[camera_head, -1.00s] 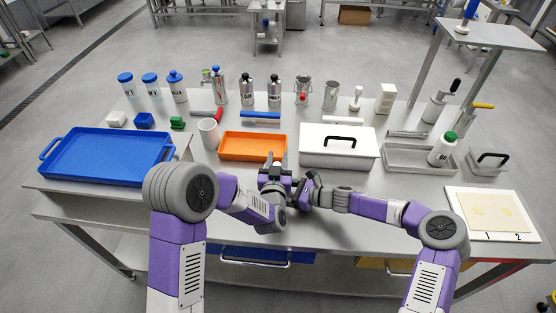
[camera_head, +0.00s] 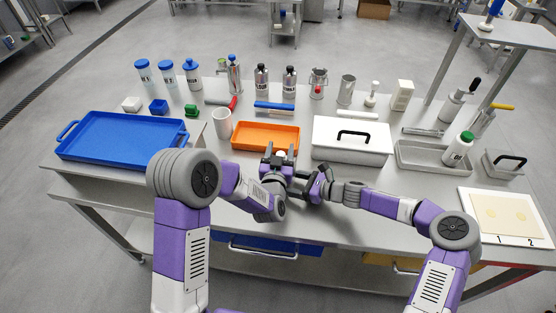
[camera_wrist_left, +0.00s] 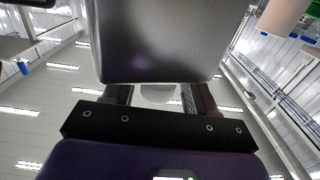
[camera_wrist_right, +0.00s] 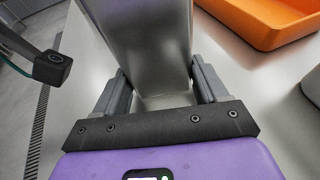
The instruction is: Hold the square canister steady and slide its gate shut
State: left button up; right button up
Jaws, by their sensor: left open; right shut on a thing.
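The square canister is a grey metal body with flat sides. In the right wrist view the canister (camera_wrist_right: 150,45) stands between the fingers of my right gripper (camera_wrist_right: 165,92), which is shut on it. In the left wrist view the canister (camera_wrist_left: 158,40) fills the upper middle, in front of the fingers of my left gripper (camera_wrist_left: 158,98). The left gripper is open; a pale rounded piece (camera_wrist_left: 158,92) shows between its fingers. In the head view my left gripper (camera_head: 279,160) and right gripper (camera_head: 312,186) are close together and mostly hide the canister. I cannot make out the gate's position.
An orange tray (camera_head: 240,145) and a white box with a black handle (camera_head: 325,150) lie just behind the grippers. A blue tray (camera_head: 75,152) is at the left, a white board (camera_head: 480,229) at the right. Bottles and canisters line the back.

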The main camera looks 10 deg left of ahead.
pick_arm(q)
jog(key=s, duration=1.1)
jog(key=shift+s, duration=0.25)
pick_arm(e)
jog(key=o, duration=1)
jog(key=shift+d, duration=0.1)
